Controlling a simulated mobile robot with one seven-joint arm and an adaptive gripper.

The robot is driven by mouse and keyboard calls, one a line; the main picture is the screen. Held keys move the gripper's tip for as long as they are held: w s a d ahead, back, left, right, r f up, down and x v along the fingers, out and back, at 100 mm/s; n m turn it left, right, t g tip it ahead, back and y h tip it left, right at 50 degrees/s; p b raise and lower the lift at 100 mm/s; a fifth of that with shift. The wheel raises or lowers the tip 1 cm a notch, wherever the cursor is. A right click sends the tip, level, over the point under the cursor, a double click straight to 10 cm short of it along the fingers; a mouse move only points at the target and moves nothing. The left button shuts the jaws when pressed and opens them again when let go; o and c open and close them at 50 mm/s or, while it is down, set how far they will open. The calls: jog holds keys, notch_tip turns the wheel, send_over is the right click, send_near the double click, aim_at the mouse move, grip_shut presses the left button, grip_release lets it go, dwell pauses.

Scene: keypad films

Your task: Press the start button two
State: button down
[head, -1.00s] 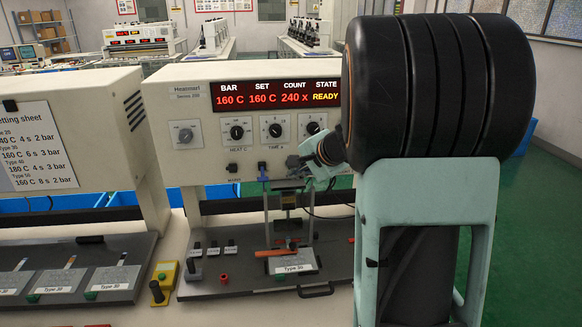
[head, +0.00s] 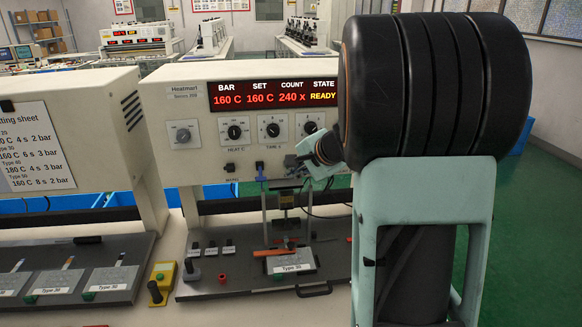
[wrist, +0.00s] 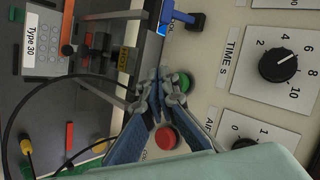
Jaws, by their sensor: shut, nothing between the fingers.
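A green button (wrist: 186,82) sits on the cream press panel in the wrist view, right beside my fingertips and partly covered by them. A red button (wrist: 167,138) sits below it in that view, partly behind a finger. My gripper (wrist: 163,88) is shut and empty, its tips close to the green button; I cannot tell whether they touch it. In the head view my gripper (head: 299,166) is in front of the panel's lower right part, and the buttons are hidden there. The display (head: 273,94) reads 160 C, 160 C, 240 x and READY.
Knobs (head: 234,132) line the panel above my gripper. A blue lever (head: 261,171) stands left of it. The press tray (head: 215,286) below holds a Type 30 piece (head: 291,265). A yellow box (head: 163,278) with a black knob stands left of the tray.

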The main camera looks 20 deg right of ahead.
jog(key=shift+w, duration=0.15)
jog(key=shift+w+d, duration=0.1)
jog(key=shift+w, duration=0.2)
jog(key=shift+w, duration=0.45)
dwell(0.9)
jog(key=shift+b, duration=0.35)
jog(key=shift+s+b, duration=0.35)
jog(key=shift+s, duration=0.5)
jog(key=s, duration=0.2)
jog(key=s+a+b, duration=0.1)
jog(key=s, duration=0.2)
jog(key=shift+a, duration=0.1)
dwell(0.4)
